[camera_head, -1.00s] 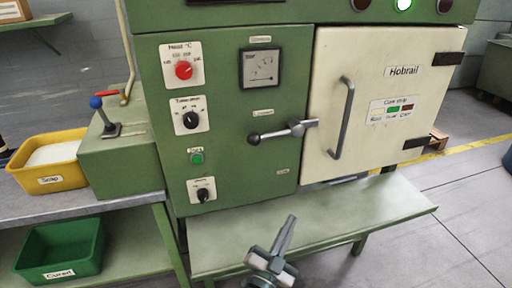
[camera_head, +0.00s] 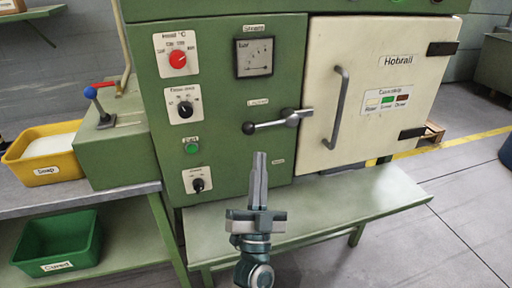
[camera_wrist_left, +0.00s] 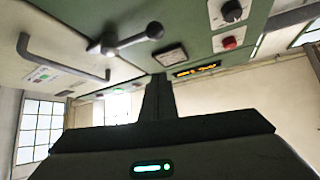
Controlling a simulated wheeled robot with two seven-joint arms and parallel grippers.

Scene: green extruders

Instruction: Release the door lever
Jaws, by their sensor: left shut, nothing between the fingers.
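The door lever (camera_head: 272,122) is a grey bar with a dark ball knob at its left end. It lies nearly level across the seam between the green panel and the cream door (camera_head: 385,100), which looks closed. My left gripper (camera_head: 259,158) is shut and empty, pointing up, below the lever and apart from it in the head view. In the left wrist view the lever (camera_wrist_left: 125,40) shows beyond the shut fingers (camera_wrist_left: 158,85), up and to the left. My right gripper is in no view.
A grey vertical door handle (camera_head: 340,108) stands right of the lever. A green shelf (camera_head: 330,205) juts out below the door. The panel carries knobs, a green button (camera_head: 191,148) and a gauge (camera_head: 254,57). A yellow bin (camera_head: 45,165) and green bin (camera_head: 60,245) are at left.

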